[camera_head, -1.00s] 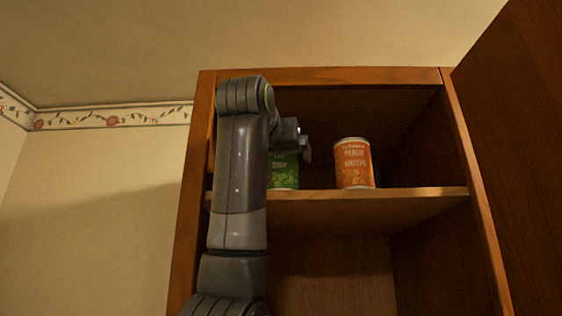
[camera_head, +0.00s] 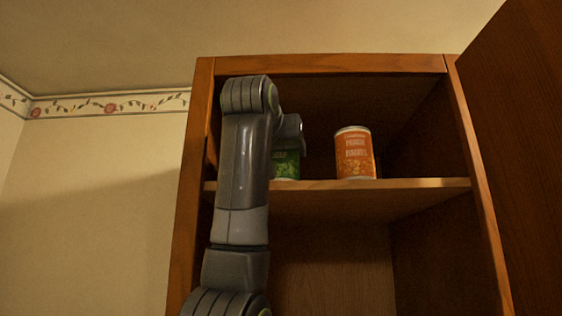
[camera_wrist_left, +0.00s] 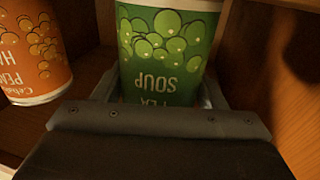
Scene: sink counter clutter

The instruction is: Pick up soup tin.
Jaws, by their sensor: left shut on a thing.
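The soup tin (camera_head: 286,165) is green and stands on the cabinet shelf, partly hidden behind my left arm in the head view. In the left wrist view the soup tin (camera_wrist_left: 165,55) appears upside down, its "PEA SOUP" label facing me. My left gripper (camera_wrist_left: 158,95) is shut on it, one finger on each side of the can. In the head view the left gripper (camera_head: 291,133) is mostly hidden by my own arm. The tin looks upright, its base at shelf level. My right gripper is not in view.
An orange tin (camera_head: 355,154) stands on the same shelf (camera_head: 400,187), a short gap right of the soup tin; it also shows in the left wrist view (camera_wrist_left: 32,50). The cabinet's left side wall (camera_head: 192,160) is close. An open door (camera_head: 520,130) is at right.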

